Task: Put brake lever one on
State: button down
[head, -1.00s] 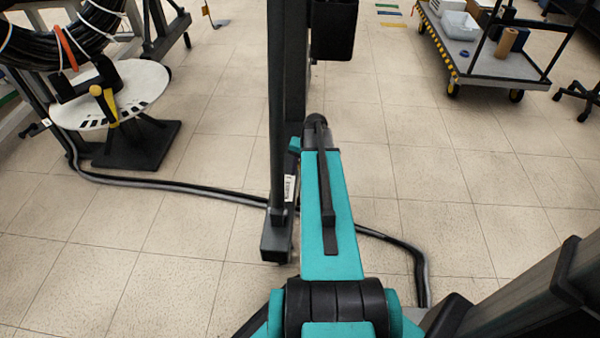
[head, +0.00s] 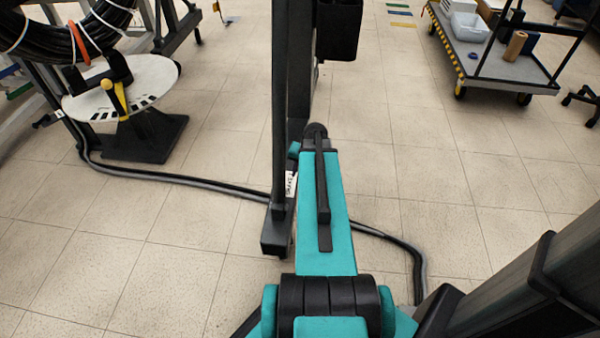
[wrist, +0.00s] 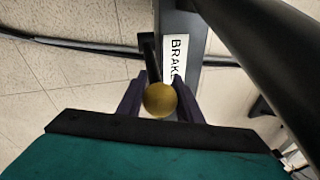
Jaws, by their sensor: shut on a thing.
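In the wrist view a yellow ball knob (wrist: 160,100) on a dark stem (wrist: 150,58) sits between the two dark fingers of my gripper (wrist: 157,88). My gripper is shut on this brake lever knob. Behind it is a white label (wrist: 175,58) reading "BRAKE", partly covered, on a dark post. In the head view the label (head: 290,184) shows small on the post (head: 298,90). My gripper and the lever are hidden there behind my teal arm. I cannot tell the lever's number or its set position.
A round white plate stand (head: 148,85) with a yellow-handled part and a black cable coil (head: 50,40) is at the left. A dark cable (head: 185,179) crosses the floor. A cart (head: 505,70) stands at the back right. The floor between is clear.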

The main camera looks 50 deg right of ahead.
jog(key=shift+r, duration=0.2)
jog(key=c, duration=1.3)
grip_release()
jog(key=shift+s+r, duration=0.1)
jog(key=p+v, duration=0.2)
jog(key=v, duration=1.1)
jog(key=shift+s+r+p, duration=0.15)
jog(key=shift+r+p, duration=0.15)
jog(key=shift+p, duration=0.05)
